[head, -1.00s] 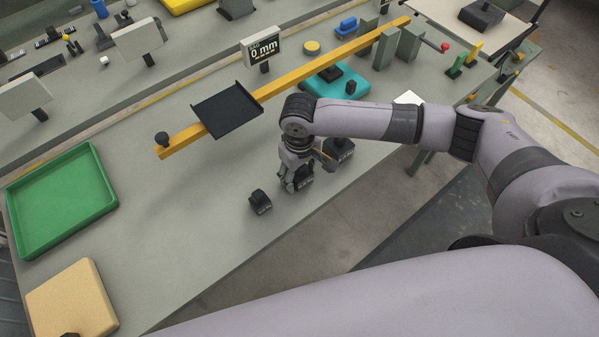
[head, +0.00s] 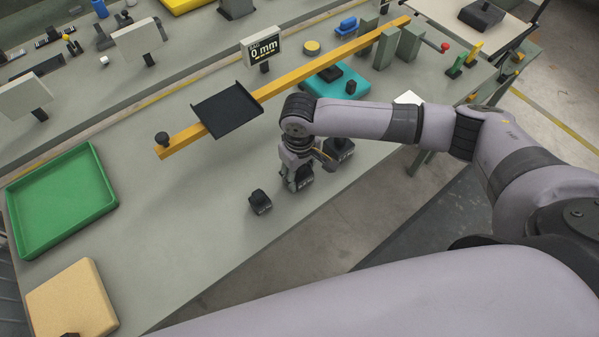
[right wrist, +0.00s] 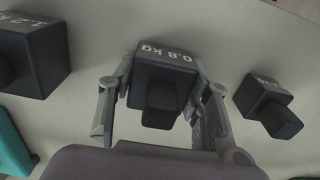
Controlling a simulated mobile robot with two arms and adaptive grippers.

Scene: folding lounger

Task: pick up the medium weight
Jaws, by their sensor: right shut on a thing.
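The medium weight (right wrist: 165,78) is a dark block marked 0.8 kg with a knob on top. It sits between the two fingers of my right gripper (right wrist: 160,115) in the right wrist view. My right gripper (head: 299,182) is shut on it, low over the bench near its front edge in the head view, where the fingers mostly hide the weight. A larger weight (right wrist: 38,55) marked 1.2 kg stands on one side, also in the head view (head: 340,150). A smaller weight (right wrist: 265,98) stands on the other side, also in the head view (head: 260,202). My left gripper is out of view.
A yellow beam (head: 180,143) with a black tray (head: 228,110) lies behind the gripper. A green tray (head: 62,200) and a tan block (head: 72,300) are at the left. The bench between is clear.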

